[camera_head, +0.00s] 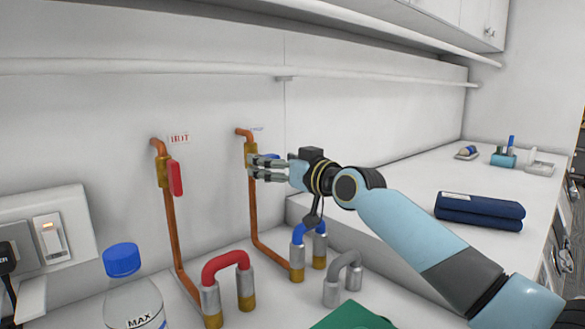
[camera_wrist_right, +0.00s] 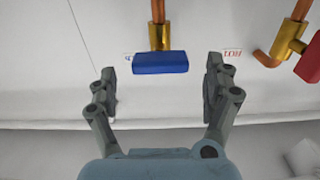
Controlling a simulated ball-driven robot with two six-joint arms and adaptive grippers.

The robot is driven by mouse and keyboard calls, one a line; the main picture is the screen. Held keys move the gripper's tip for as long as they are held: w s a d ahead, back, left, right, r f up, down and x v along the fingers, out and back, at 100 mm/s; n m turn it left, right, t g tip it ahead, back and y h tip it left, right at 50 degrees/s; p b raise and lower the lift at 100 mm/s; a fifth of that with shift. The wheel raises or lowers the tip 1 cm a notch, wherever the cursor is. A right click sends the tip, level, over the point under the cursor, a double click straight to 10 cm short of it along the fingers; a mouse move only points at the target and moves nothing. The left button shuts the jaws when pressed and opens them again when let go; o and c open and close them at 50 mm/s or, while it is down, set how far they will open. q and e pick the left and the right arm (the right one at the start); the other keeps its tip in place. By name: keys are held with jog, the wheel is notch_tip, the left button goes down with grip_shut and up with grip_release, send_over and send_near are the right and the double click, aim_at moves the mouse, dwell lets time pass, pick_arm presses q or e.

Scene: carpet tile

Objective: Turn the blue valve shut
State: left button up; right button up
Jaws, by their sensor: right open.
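The blue valve handle (camera_wrist_right: 160,62) sits on a brass body (camera_wrist_right: 159,36) on a copper pipe, and lies crosswise to that pipe in the wrist view. In the head view only a bit of the blue handle (camera_head: 271,156) shows behind my right gripper (camera_head: 257,168), next to the brass body (camera_head: 250,156). My right gripper is open, and in the wrist view its fingers (camera_wrist_right: 162,78) stand apart on either side of the handle. No contact shows between fingers and handle. My left gripper is not in view.
A red valve handle (camera_head: 175,178) on another copper pipe is left of the blue one, beside a HOT label (camera_head: 179,139). Red (camera_head: 226,262), blue (camera_head: 308,230) and grey (camera_head: 344,274) hooped fittings stand below. A blue-capped bottle (camera_head: 122,260) and folded dark cloth (camera_head: 479,210) are around.

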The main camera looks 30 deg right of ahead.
jog(key=s+d, duration=0.1)
jog(key=s, duration=0.7)
jog(key=shift+s, duration=0.15)
jog(key=shift+r, duration=0.1)
